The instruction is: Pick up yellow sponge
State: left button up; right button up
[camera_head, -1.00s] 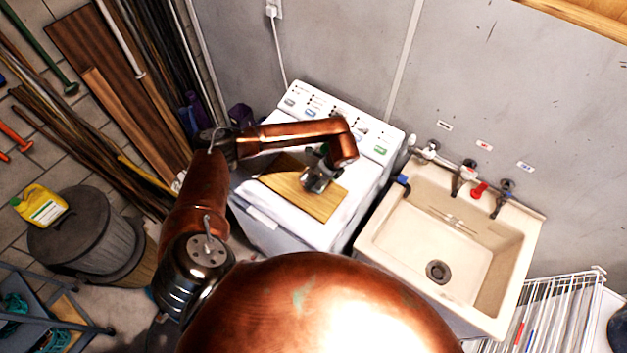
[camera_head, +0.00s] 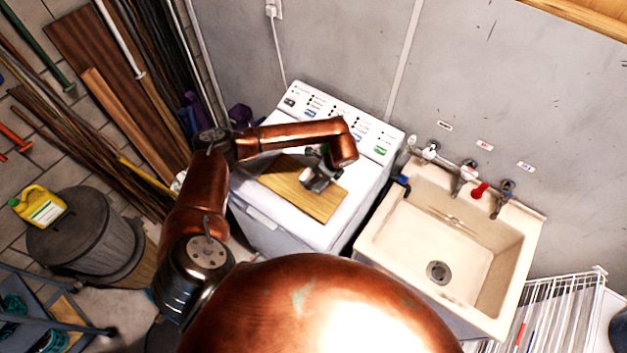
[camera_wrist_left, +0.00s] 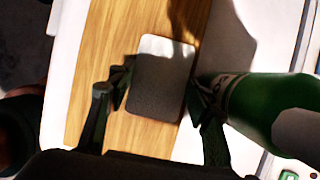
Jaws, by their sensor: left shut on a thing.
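My left gripper (camera_head: 320,180) is over the wooden board on the white washing machine. In the left wrist view, its two fingers (camera_wrist_left: 160,84) stand on either side of a rounded block, which I take for the sponge (camera_wrist_left: 162,62), and are shut on it. The face I see is pale grey; no yellow shows. I cannot tell whether it still touches the board (camera_wrist_left: 105,45). In the head view, the gripper hides most of the sponge. My right gripper is not in view.
A green bottle (camera_wrist_left: 252,100) is close beside the right finger in the left wrist view. The washing machine's control panel (camera_head: 335,120) rises behind the board. A beige sink (camera_head: 400,240) with taps stands to the right. Long boards and poles lean at the left.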

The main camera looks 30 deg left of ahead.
pick_arm(q)
jog(key=shift+r+p, duration=0.3)
jog(key=shift+p, duration=0.15)
jog(key=shift+w+r, duration=0.1)
jog(key=shift+r, duration=0.3)
jog(key=s+d+r+b, duration=0.4)
jog(key=s+d+r, duration=0.3)
jog(key=s+r, duration=0.5)
jog(key=shift+d, duration=0.2)
jog(key=shift+o, duration=0.6)
jog(key=shift+s, duration=0.1)
jog(key=c, duration=0.4)
